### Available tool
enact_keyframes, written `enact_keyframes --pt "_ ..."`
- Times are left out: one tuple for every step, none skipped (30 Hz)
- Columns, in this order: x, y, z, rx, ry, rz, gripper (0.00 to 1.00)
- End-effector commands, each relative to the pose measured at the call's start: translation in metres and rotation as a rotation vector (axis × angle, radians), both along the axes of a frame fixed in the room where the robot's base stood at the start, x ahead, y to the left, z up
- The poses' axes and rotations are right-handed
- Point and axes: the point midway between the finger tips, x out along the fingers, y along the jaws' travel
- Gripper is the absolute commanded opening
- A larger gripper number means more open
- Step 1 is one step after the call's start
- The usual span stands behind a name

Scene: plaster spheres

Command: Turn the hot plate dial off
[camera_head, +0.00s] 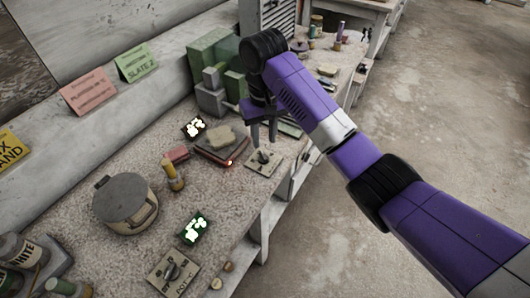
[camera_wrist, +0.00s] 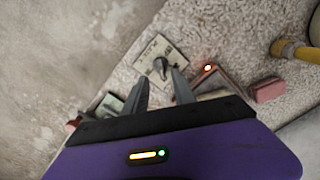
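The hot plate (camera_head: 221,144) is a dark flat slab on the speckled bench, with a small orange-red light at its front corner. Beside it lies a pale plate with a dark dial (camera_head: 263,156). In the wrist view the dial (camera_wrist: 160,66) sits on its lettered plate (camera_wrist: 149,55), ahead of my fingertips. The glowing light (camera_wrist: 208,68) is to its right. My gripper (camera_head: 262,139) points down above the dial, fingers apart with nothing between them. The wrist view shows the two fingers (camera_wrist: 160,80) spread, with the dial just beyond them; I cannot tell whether they touch it.
A second dial plate (camera_head: 172,271) lies at the bench front, near a lidded pot (camera_head: 125,203). A yellow-handled tool (camera_head: 172,174) stands left of the hot plate. Green and grey boxes (camera_head: 212,60) stand behind. Open floor (camera_head: 440,90) lies to the right.

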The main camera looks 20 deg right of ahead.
Motion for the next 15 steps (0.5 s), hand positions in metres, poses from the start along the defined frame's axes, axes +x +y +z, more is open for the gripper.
enact_keyframes --pt "0.0 0.001 -0.012 0.001 0.001 0.001 0.32" --pt "-0.001 0.001 -0.017 0.001 0.001 0.001 0.32" --pt "-0.001 0.001 -0.022 0.001 0.002 0.001 0.32" --pt "-0.001 0.001 -0.027 0.001 0.002 0.0 0.32" --pt "-0.001 0.001 -0.032 0.001 0.002 0.0 0.32" --pt "-0.001 0.0 -0.038 0.0 0.002 0.0 0.32" --pt "-0.001 0.0 -0.041 0.0 0.001 0.0 0.32" --pt "0.0 0.0 -0.043 0.0 0.001 0.0 0.32" --pt "0.0 0.0 -0.048 0.0 0.001 0.0 0.32" --pt "0.0 0.0 -0.052 0.0 0.001 0.0 0.32" --pt "0.0 0.0 -0.055 0.0 0.0 0.0 0.32" --pt "0.0 0.0 -0.057 0.0 0.0 0.0 0.32" --pt "0.0 0.0 -0.059 0.0 0.0 0.001 0.32" --pt "0.0 0.0 -0.06 0.0 0.0 0.001 0.32" --pt "0.0 0.0 -0.06 0.0 -0.001 0.001 0.32"
